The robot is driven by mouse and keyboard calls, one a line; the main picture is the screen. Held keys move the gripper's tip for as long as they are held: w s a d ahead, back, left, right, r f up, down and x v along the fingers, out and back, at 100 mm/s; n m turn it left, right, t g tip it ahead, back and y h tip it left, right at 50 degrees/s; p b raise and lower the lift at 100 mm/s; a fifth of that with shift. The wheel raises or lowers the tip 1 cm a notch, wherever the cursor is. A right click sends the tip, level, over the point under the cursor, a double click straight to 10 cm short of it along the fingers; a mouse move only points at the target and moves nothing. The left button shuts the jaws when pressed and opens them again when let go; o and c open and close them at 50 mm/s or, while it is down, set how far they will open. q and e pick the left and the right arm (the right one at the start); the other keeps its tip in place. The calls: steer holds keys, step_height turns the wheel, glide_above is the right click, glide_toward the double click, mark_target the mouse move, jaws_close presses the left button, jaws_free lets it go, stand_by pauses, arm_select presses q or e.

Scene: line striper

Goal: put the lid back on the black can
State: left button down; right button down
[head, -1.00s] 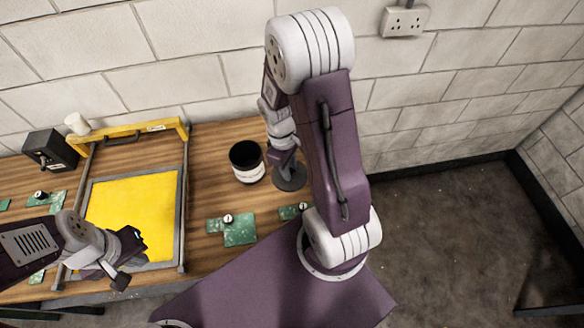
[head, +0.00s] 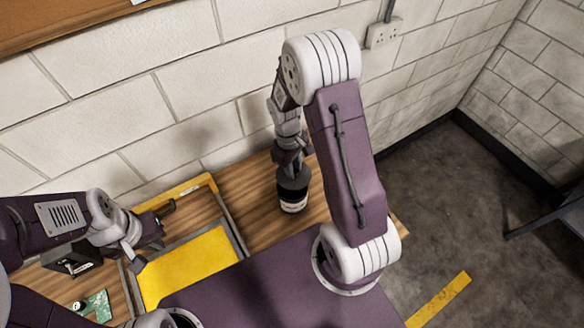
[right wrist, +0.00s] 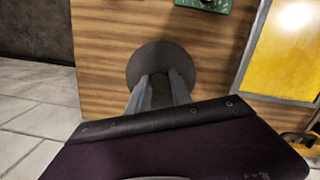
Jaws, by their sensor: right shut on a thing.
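The black can (head: 293,203), with a white label band, stands upright on the wooden bench. My right gripper (head: 291,166) is shut on the dark round lid (head: 294,181), which lies flat over the can's top and hides its opening. I cannot tell whether the lid touches the rim. In the right wrist view the lid (right wrist: 146,65) shows as a dark disc below the gripper fingers (right wrist: 161,88), and the can is hidden. My left gripper (head: 152,238) is open and empty above the yellow screen's left side.
The framed yellow screen (head: 196,268) lies left of the can, its yellow bar (head: 185,190) at the back. A green board (head: 97,304) is at the lower left. The block wall (head: 190,100) rises close behind the bench (head: 252,196). Bench around the can is clear.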

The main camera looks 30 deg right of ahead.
steer(key=shift+d+f+b, duration=0.1)
steer(key=shift+f+b, duration=0.2)
steer(key=shift+f, duration=0.15)
steer(key=f+b, duration=0.4)
steer(key=f, duration=0.1)
steer(key=shift+w+a+f, duration=0.1)
steer(key=shift+a, duration=0.2)
steer(key=shift+a, duration=0.1)
stand_by(0.6)
steer(key=shift+f, duration=0.15)
stand_by(0.6)
